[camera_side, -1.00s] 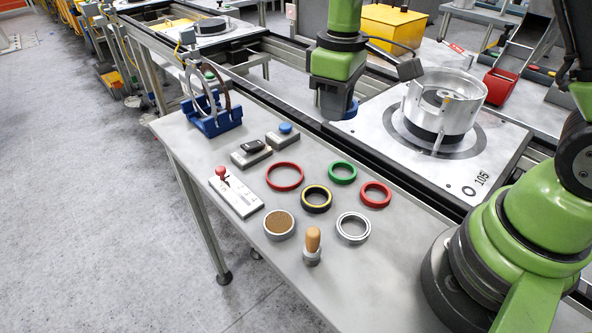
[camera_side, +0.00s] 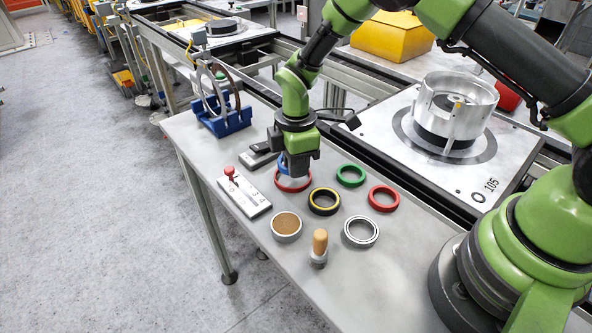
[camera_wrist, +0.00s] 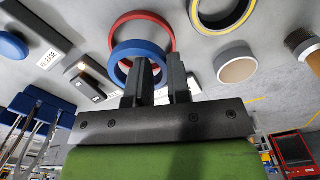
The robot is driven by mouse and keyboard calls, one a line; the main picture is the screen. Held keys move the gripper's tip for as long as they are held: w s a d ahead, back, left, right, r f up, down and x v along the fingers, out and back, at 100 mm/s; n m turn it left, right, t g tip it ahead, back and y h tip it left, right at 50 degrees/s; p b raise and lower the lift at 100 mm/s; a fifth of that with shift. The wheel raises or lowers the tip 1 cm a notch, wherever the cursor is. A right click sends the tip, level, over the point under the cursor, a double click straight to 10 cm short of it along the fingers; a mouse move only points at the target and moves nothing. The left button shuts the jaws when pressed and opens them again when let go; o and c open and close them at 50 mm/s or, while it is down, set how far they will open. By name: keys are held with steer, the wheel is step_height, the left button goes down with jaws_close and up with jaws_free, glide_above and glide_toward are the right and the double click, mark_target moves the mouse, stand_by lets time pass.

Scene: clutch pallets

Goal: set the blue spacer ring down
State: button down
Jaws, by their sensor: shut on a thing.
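My gripper (camera_side: 292,172) is over the left part of the bench, fingers pointing down. It is shut on the wall of the blue spacer ring (camera_side: 283,169). In the wrist view the blue ring (camera_wrist: 137,46) shows at my fingertips (camera_wrist: 160,68), partly hidden by a finger. A larger red ring (camera_side: 293,189) lies on the bench below it; the wrist view shows this red ring (camera_wrist: 148,15) overlapped by the blue one. I cannot tell whether the two rings touch.
Near my gripper are a black-and-yellow ring (camera_side: 324,209), a green ring (camera_side: 351,182), a small red ring (camera_side: 384,205) and a silver ring (camera_side: 361,241). A brown-topped cup (camera_side: 286,226), a wooden-handled tool (camera_side: 319,246), a lever box (camera_side: 247,197) and a blue rack (camera_side: 222,122) also stand there.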

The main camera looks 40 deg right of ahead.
steer(key=shift+f, duration=1.1)
steer(key=shift+f, duration=0.35)
